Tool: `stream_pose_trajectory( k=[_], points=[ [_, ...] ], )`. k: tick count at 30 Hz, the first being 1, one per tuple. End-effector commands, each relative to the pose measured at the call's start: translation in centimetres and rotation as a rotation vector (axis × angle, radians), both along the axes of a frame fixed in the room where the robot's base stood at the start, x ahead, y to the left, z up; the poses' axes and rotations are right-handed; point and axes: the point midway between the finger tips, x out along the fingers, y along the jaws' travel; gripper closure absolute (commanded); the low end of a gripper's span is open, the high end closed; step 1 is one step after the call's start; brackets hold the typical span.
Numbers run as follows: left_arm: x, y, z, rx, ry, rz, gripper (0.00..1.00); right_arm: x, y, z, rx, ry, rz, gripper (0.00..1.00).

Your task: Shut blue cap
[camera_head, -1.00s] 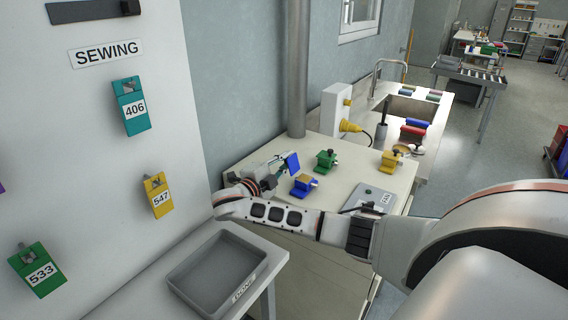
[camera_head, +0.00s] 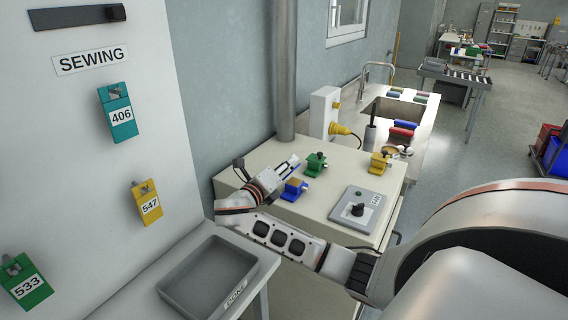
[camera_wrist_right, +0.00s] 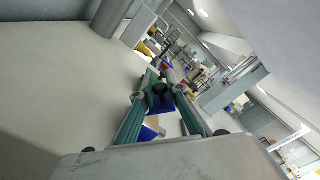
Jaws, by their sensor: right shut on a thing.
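The blue fixture (camera_head: 292,190) with a tan top stands on the pale bench beside my right gripper. The blue cap shows in the right wrist view (camera_wrist_right: 163,105) as a dark blue panel between the green fingers, near the tan block (camera_wrist_right: 147,133). My right gripper (camera_head: 291,164) reaches in behind the fixture and is closed on the blue cap at its fingertips. In the head view the gripper hides most of the cap, so its exact angle cannot be told. My left gripper is not in view.
A green fixture (camera_head: 315,163) stands close behind, and a yellow one (camera_head: 379,162) to the right. A grey control box (camera_head: 357,210) with a black knob sits at the front right. A grey tray (camera_head: 207,280) is at the front left. A pole (camera_head: 285,70) rises at the back.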

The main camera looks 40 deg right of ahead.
Motion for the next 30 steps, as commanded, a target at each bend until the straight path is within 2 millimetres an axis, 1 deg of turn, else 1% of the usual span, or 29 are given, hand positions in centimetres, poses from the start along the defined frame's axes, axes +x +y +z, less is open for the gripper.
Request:
stream_pose_trajectory(
  k=[18, 24, 30],
  points=[
    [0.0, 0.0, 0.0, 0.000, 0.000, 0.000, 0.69, -2.6, -0.7, -1.3, 0.162, -0.553, -0.001, 1.00],
    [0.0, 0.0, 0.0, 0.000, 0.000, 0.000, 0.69, -3.1, -0.8, -1.9, 0.205, -0.703, -0.001, 1.00],
    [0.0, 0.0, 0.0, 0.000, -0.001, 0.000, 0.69, -3.4, -0.9, -2.3, 0.236, -0.809, -0.001, 1.00]
  ],
)
